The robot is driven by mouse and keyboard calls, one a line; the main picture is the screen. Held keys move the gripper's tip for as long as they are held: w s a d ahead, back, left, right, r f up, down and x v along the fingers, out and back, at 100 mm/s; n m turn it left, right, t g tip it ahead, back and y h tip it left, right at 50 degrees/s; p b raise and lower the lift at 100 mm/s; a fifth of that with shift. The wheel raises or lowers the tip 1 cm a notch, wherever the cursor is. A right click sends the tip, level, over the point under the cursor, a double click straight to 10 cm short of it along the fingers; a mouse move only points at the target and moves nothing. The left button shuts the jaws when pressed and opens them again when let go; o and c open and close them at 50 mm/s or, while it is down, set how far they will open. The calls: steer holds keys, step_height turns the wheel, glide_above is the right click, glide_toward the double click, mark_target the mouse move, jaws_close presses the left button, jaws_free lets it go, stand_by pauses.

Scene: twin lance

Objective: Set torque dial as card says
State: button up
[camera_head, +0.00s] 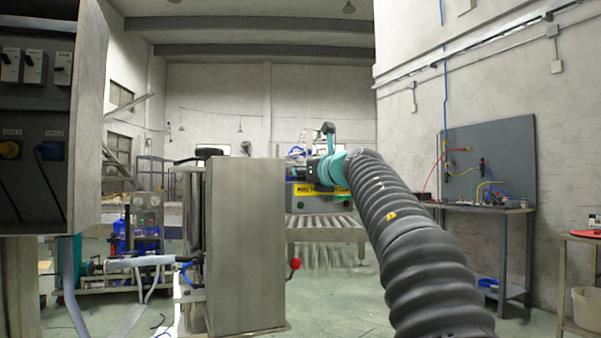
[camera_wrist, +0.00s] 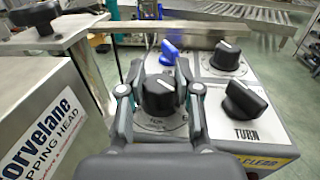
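In the wrist view a black torque-type dial (camera_wrist: 159,97) with a white pointer line stands on a light panel (camera_wrist: 208,122), over a printed scale too small to read. My gripper (camera_wrist: 160,78) has one finger on each side of this dial, with narrow gaps visible. Whether the tips touch it is unclear. Another black dial (camera_wrist: 227,54) is behind right, a black knob (camera_wrist: 244,98) above the word TURN is at right, and a blue knob (camera_wrist: 170,50) is behind. In the head view my gripper (camera_head: 318,170) is small, at the yellow-labelled machine (camera_head: 308,190). I see no readable card.
A metal capping-head housing (camera_wrist: 45,120) stands close at left in the wrist view. A roller conveyor (camera_head: 325,228) lies behind in the head view. A steel cabinet (camera_head: 245,240) with a red-knobbed lever (camera_head: 294,264) is left of my arm. A workbench (camera_head: 485,207) stands right.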

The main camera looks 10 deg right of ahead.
steer(key=o, duration=0.5)
steer(key=shift+c, duration=0.2)
steer(key=v, duration=1.2)
